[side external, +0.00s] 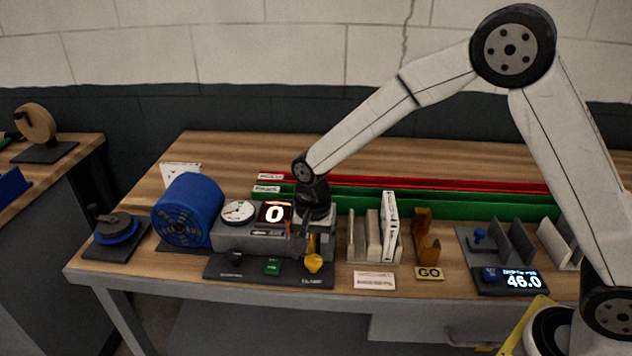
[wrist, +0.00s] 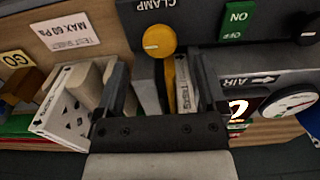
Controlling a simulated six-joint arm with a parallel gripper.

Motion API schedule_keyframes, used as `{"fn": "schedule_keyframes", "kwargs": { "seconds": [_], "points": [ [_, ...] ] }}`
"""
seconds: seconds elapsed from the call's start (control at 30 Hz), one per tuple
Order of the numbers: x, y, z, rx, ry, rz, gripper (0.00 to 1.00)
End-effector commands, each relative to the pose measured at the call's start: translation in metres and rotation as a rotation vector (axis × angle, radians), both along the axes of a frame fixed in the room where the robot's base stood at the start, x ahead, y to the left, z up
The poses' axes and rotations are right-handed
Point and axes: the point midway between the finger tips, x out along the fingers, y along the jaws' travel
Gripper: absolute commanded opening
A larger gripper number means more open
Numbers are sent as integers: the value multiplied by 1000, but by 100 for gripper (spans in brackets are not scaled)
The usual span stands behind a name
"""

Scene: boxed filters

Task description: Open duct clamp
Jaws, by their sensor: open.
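The yellow clamp knob (side external: 313,263) is on the front right of the grey duct rig (side external: 225,239). In the wrist view the knob (wrist: 159,41) lies beside the printed word CLAMP, and a yellow strip runs from it toward my gripper. My gripper (wrist: 162,75) is open, with one finger on each side of that strip, short of the round knob. A pale labelled edge (wrist: 184,85) shows between the fingers, near the right one. In the side view my gripper (side external: 313,226) is over the right end of the rig, its fingertips partly hidden. Contact cannot be told.
A green ON/OFF switch (side external: 273,267), a dial gauge (side external: 238,212) and a lit display (side external: 274,213) are left of the clamp. A rack of boxed filters (side external: 389,228) stands close to its right. A blue blower (side external: 187,210) is at the left.

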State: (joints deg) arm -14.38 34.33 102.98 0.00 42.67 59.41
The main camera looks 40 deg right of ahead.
Motion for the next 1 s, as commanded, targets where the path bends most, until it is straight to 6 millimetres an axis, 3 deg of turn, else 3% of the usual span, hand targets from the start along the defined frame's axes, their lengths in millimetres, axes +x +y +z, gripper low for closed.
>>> {"fn": "schedule_keyframes", "kwargs": {
  "seconds": [0.3,0.7,0.73,0.77,1.0],
  "points": [
    [0,0,-34,-1,2,0,91],
    [0,0,-41,0,0,0,91],
    [0,0,-41,0,0,0,88],
    [0,0,-41,0,0,0,78],
    [0,0,-41,0,0,0,2]
  ]
}}
